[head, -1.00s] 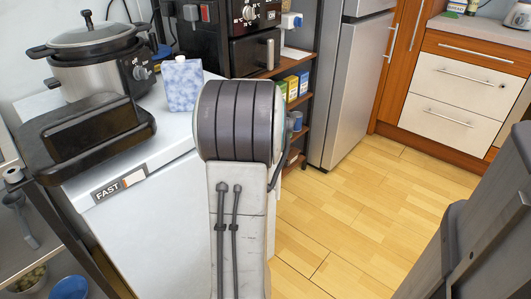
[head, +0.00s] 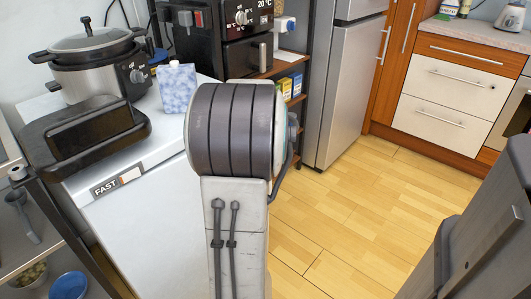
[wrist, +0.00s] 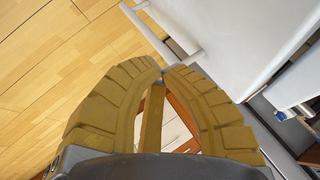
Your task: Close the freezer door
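The gripper is hidden in the head view.
The wooden floor (head: 340,220) to the right is clear.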

